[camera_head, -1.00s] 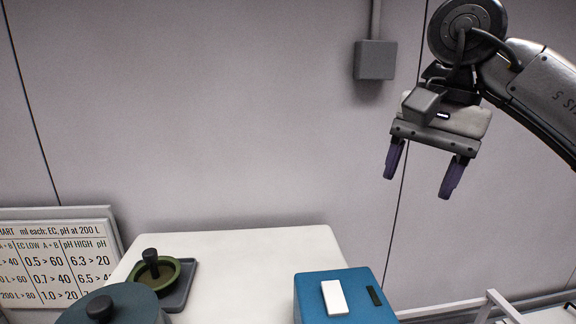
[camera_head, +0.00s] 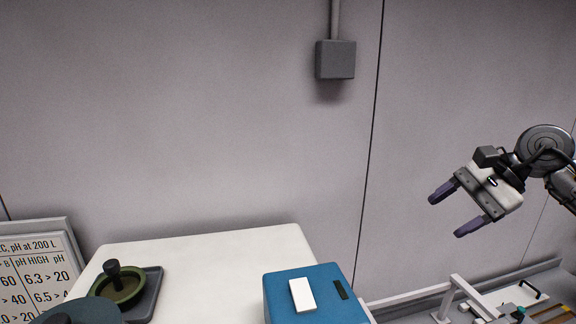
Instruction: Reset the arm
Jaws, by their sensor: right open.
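My right gripper (camera_head: 449,213) is in the right part of the head view, held in the air in front of the grey wall. Its two purple fingers are spread apart and point to the left and slightly down. Nothing is between them. It is to the right of the white table and touches nothing that I can see. My left gripper does not show.
A white table (camera_head: 208,262) bears a blue box (camera_head: 327,304) with a white block (camera_head: 302,295) and a green bowl (camera_head: 128,291) on a grey tray. A printed chart (camera_head: 35,275) stands at left. A grey wall box (camera_head: 335,59) hangs above. White rails (camera_head: 458,285) are low at right.

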